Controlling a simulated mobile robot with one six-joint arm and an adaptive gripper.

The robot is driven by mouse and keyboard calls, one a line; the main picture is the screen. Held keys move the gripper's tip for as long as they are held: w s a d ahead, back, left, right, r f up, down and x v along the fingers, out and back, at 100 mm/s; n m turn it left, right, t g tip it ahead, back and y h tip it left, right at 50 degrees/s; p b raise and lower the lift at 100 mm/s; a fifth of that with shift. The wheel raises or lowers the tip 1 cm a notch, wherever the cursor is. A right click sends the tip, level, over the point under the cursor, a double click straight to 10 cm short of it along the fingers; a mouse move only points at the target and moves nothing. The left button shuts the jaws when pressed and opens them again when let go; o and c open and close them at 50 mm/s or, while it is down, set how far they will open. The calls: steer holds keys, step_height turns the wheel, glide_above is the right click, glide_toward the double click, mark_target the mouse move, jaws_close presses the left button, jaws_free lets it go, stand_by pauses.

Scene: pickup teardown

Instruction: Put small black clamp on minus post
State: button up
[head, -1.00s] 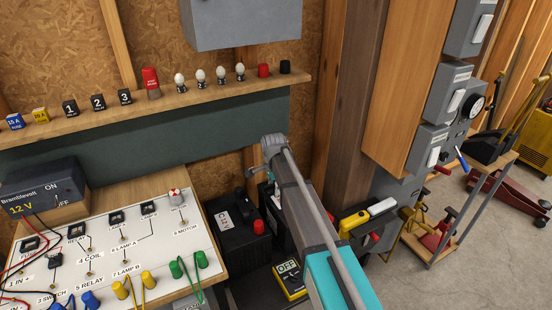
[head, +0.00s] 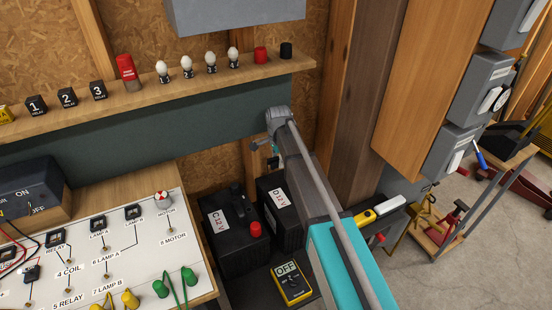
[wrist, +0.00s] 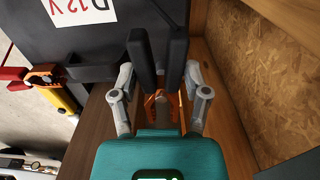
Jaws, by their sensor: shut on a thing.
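In the wrist view my gripper (wrist: 160,62) is shut on the black clamp, whose copper-orange jaws (wrist: 160,106) show low between the grey finger links. The dark fingers and the clamp's dark parts blend together. The battery marked D 12V (wrist: 38,42) is at the upper left of that view, beside the fingers. In the head view the D battery (head: 283,198) stands partly behind my arm. A small part of my gripper (head: 274,161) shows behind the arm, above this battery; the clamp is hidden there. I cannot make out the minus post.
A red clamp with orange jaws (wrist: 45,76) is at the left of the wrist view. Battery C (head: 225,248), with a red cap (head: 255,230), stands left of battery D. A yellow meter (head: 290,284) reads OFF. The relay board (head: 140,250) is left; a shelf (head: 150,96) runs behind.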

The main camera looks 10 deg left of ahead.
mark_target(277, 178)
steer(key=shift+f, duration=0.25)
steer(key=shift+s+f+b, duration=0.1)
steer(key=shift+f+b, duration=2.2)
steer(key=shift+b, duration=0.2)
steer(key=shift+a+f+b, duration=0.1)
steer(key=shift+f+b, duration=0.75)
steer(key=shift+b, duration=0.05)
stand_by(0.3)
steer(key=o, duration=1.2)
steer(key=shift+o, duration=0.2)
steer(key=shift+r, duration=0.1)
